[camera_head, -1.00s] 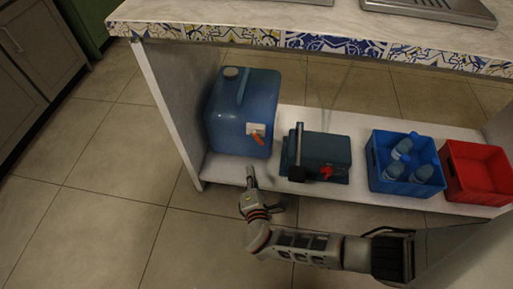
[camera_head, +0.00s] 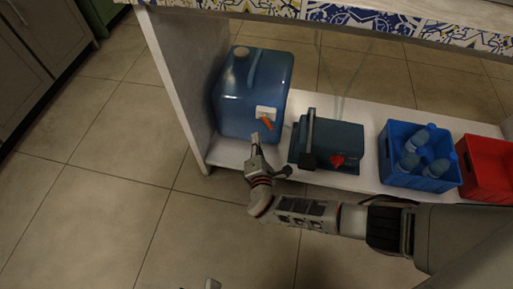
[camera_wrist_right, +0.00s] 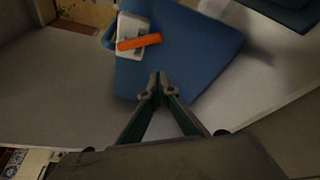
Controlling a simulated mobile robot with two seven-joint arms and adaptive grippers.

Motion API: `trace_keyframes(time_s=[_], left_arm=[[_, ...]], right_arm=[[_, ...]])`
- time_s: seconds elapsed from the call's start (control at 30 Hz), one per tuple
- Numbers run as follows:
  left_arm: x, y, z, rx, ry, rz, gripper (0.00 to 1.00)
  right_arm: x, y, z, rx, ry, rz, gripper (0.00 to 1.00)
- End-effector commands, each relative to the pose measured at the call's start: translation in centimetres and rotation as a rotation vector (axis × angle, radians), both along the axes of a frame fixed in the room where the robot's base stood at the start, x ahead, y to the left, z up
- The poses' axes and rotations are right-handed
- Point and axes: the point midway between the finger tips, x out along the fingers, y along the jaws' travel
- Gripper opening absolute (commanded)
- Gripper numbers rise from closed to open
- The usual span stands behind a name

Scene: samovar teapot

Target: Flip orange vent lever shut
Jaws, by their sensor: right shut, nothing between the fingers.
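The orange vent lever (camera_head: 267,124) sits on a white plate (camera_head: 262,112) on the front of the blue water jug (camera_head: 236,105). In the head view the lever slants across the plate; the right wrist view shows the lever (camera_wrist_right: 138,42) lying across the white plate. My right gripper (camera_head: 255,139) is shut and empty, just below and in front of the lever. In the wrist view the right gripper's fingertips (camera_wrist_right: 159,84) are together, below and right of the lever, apart from it. A small grey tip (camera_head: 212,284) at the bottom edge may be my left gripper.
The jug stands on a white low shelf (camera_head: 228,152) beside a side panel (camera_head: 180,75). A dark teal box with a red valve (camera_head: 337,160) stands right of it, then a blue crate with bottles (camera_head: 395,150) and a red crate (camera_head: 480,165). The tiled floor in front is open.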

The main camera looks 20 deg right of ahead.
Motion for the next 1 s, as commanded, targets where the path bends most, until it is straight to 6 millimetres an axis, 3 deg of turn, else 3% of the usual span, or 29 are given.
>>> trace_keyframes(time_s=[0.2, 0.6, 1.0], left_arm=[[0.0, -0.9, 0.2, -0.118, 0.027, 0.061, 0.46], [0.2, -0.8, 0.4, -0.108, 0.019, 0.056, 0.46], [0.1, -0.7, 0.3, -0.105, 0.02, 0.053, 0.46]], right_arm=[[2.5, -1.1, -0.7, 0.0, 0.003, 0.0, 0.0], [0.9, -3.3, 1.3, 0.002, -0.001, 0.0, 0.0], [0.6, -3.7, 1.6, 0.001, 0.0, 0.0, 0.0]])
